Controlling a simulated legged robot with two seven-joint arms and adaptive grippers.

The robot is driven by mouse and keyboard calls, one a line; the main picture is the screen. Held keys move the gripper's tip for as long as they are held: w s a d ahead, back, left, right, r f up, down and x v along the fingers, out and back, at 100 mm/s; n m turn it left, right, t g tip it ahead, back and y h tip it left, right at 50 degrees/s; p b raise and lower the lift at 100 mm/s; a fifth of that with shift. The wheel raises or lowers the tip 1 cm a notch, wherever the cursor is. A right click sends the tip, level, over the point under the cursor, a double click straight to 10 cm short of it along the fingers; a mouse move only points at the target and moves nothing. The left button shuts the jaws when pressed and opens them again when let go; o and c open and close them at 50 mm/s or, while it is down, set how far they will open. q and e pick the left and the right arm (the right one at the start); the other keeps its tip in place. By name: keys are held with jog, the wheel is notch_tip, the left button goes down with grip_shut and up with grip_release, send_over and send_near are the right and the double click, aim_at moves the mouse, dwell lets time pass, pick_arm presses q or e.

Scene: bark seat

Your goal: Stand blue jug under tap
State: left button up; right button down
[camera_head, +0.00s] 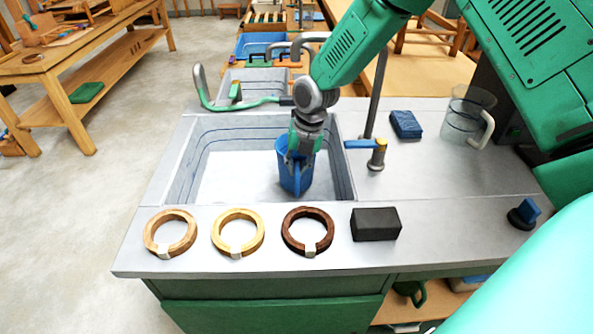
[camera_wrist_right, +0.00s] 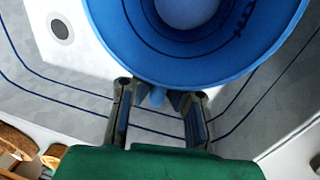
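The blue jug (camera_head: 294,176) stands in the right part of the grey sink (camera_head: 346,170), and its upper part is partly hidden by my right gripper (camera_head: 304,150). In the right wrist view, the jug's round opening (camera_wrist_right: 195,45) fills the top. My right gripper's two fingers (camera_wrist_right: 158,115) are apart there, with a small blue part, apparently the handle, between them and gaps beside it. The tap's grey post (camera_head: 376,95) rises behind the sink; its curved spout (camera_head: 300,40) is partly hidden by my arm. A blue lever (camera_head: 362,145) sits by the post. My left gripper is out of view.
Three wooden rings (camera_head: 170,233) and a black block (camera_head: 375,224) line the front counter edge. A blue sponge-like block (camera_head: 406,124) and a clear jug (camera_head: 466,115) stand at the right. The left sink floor is clear.

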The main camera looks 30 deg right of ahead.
jog(key=shift+f, duration=0.4)
dwell(0.3)
jog(key=c, duration=1.6)
grip_release()
jog(key=shift+c, duration=0.2)
notch_tip(320, 180, up, 12)
jog(key=s+d, duration=0.1)
jog(key=d, duration=0.1)
jog(key=shift+f, duration=0.15)
jog(key=shift+s, duration=0.1)
